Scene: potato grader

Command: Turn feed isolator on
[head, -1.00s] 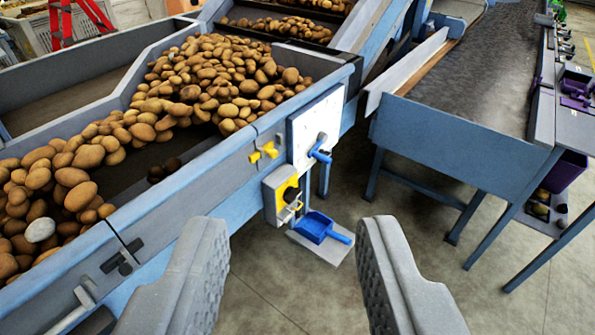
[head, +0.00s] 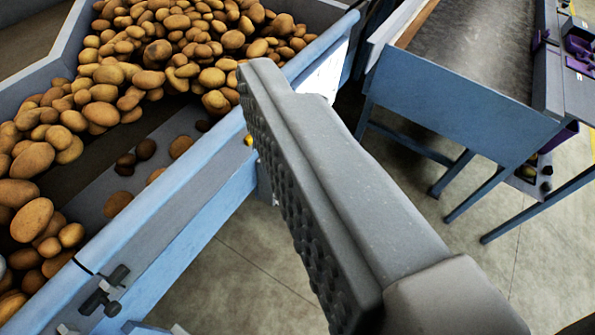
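The feed isolator, a yellow-faced box with a handle in the earlier view, is hidden behind my gripper. Its handle position cannot be seen. My gripper (head: 318,190) shows one large grey finger across the middle of the view. Its ribbed inner pad faces left and is bare, with nothing against it. The other finger is out of view, and the gap beside the pad is empty. A sliver of the yellow fitting (head: 248,140) on the hopper side shows left of the finger. Part of the white panel (head: 326,72) shows beyond the finger.
The potato hopper's blue side rail (head: 190,185) runs diagonally at left, with a dark latch (head: 104,291) on it. Potatoes (head: 185,45) lie inside. A blue-framed conveyor (head: 465,105) stands at right. Concrete floor (head: 250,285) is open between them.

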